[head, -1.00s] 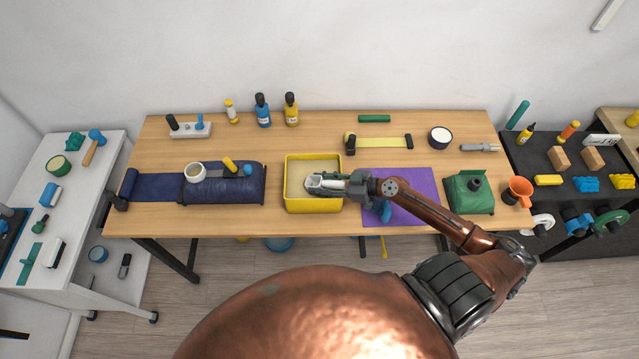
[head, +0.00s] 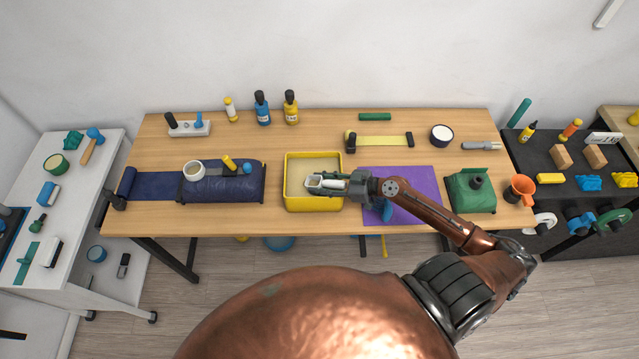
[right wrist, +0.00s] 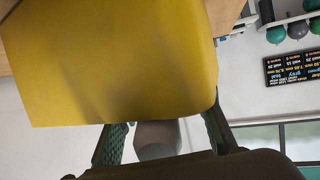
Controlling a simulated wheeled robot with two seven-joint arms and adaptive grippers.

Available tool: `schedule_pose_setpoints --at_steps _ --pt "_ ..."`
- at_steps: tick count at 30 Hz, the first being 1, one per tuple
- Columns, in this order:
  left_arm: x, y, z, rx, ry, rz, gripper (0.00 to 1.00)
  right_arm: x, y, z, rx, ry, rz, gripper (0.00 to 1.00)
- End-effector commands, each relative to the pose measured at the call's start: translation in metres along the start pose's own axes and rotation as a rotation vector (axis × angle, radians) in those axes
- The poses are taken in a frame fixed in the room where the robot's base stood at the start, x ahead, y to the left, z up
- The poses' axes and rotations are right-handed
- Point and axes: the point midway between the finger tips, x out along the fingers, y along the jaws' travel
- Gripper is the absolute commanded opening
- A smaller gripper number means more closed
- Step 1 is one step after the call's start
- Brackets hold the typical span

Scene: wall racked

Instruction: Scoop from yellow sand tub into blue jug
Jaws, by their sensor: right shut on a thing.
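The yellow tub (head: 314,208) stands at the front middle of the table with pale sand (head: 299,172) in it. My right gripper (head: 345,184) is shut on a whitish scoop (head: 316,183), which is over or in the tub's right half; I cannot tell how deep it is. In the right wrist view the tub's yellow wall (right wrist: 120,60) fills the upper part, and the grey scoop (right wrist: 157,138) shows between the green fingers. The blue jug (head: 385,210) is on the purple mat, partly hidden under my right arm. My left gripper is not in view.
Bottles (head: 262,112) stand at the back.

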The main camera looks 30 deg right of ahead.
Motion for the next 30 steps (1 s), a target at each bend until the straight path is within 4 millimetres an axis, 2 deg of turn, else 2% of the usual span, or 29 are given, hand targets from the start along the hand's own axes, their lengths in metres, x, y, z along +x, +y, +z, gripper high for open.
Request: schedule_pose_setpoints --at_steps 14,30 --pt "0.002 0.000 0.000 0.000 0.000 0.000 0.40 -0.001 -0.001 -0.001 0.003 0.004 -0.001 0.11" --pt "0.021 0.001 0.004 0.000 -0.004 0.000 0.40 -0.012 0.000 -0.035 0.003 0.088 0.001 0.11"
